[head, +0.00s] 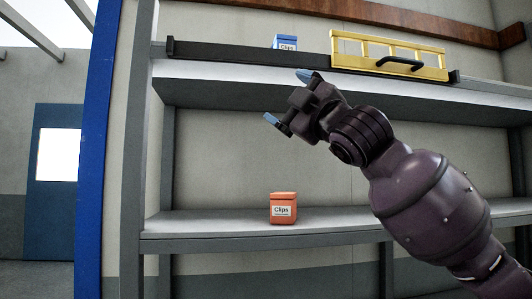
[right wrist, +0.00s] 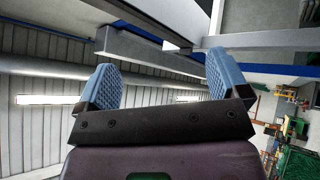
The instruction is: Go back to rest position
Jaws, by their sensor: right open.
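My right gripper (head: 289,99) is raised in front of the shelf unit in the head view, its blue-tipped fingers spread apart and pointing to the upper left. In the right wrist view its two blue pads (right wrist: 162,88) stand wide apart with nothing between them. An orange Clips box (head: 283,208) stands on the lower shelf, below the gripper and apart from it. A blue Clips box (head: 286,42) stands on the upper shelf, partly hidden behind the dark front rail. My left gripper is not in view.
The upper shelf (head: 220,70) has a dark rail (head: 240,53) and a yellow gate (head: 350,50) with a black handle along its front. The lower shelf (head: 210,222) is mostly bare. A blue post (head: 96,150) and a blue door (head: 55,200) are at left.

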